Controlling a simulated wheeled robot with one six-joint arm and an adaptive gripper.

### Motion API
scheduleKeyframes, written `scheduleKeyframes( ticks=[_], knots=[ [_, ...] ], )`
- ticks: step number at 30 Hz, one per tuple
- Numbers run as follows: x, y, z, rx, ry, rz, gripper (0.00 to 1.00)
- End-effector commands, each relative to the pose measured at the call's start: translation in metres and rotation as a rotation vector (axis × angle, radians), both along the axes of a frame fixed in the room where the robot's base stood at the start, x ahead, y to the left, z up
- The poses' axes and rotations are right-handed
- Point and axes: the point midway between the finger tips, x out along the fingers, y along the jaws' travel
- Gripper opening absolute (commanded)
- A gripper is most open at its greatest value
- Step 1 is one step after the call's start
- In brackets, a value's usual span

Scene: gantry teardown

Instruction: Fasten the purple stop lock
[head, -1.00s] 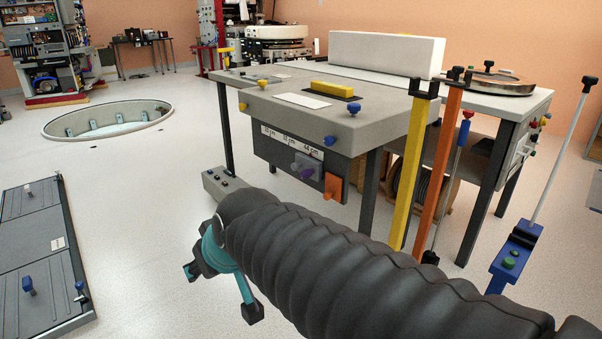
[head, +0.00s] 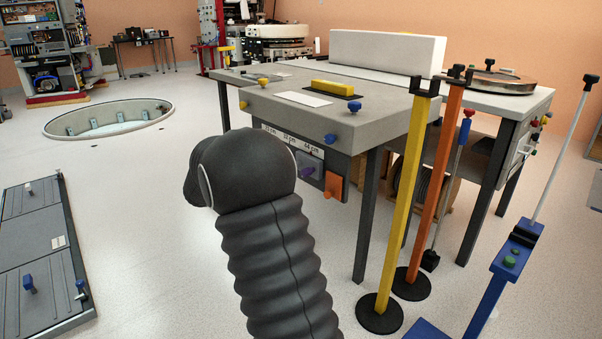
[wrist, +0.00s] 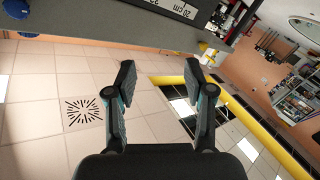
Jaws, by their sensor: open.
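The purple stop lock (head: 307,172) is a small knob on a grey slider block, on the dark front panel (head: 340,162) of the grey machine table. It sits below the white scale labels and just left of an orange tab. My gripper (wrist: 160,80) is open and empty in the wrist view, with its two dark fingers spread apart over floor tiles. In the head view my own arm hides the gripper and part of the front panel. The wrist view shows a grey panel edge with a scale label (wrist: 181,9) at the top, but I cannot make out the purple lock there.
An orange tab (head: 333,186) is beside the lock. Blue knobs (head: 330,140) and a yellow bar (head: 333,88) are on the table. Yellow (head: 403,200) and orange (head: 436,180) posts stand at its right. Floor to the left is open up to a grey panel (head: 45,255).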

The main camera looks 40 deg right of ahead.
Motion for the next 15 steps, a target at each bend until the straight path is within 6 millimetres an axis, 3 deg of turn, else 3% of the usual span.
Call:
scheduleKeyframes(
  ticks=[1,6,11,15],
  knots=[
    [-0.001,-0.014,-0.02,-0.031,0.036,-0.081,0.53],
    [-0.02,-0.048,-0.067,-0.124,0.164,-0.332,0.53],
    [-0.037,-0.06,-0.093,-0.168,0.258,-0.478,0.53],
    [-0.043,-0.065,-0.101,-0.182,0.29,-0.528,0.53]
  ],
)
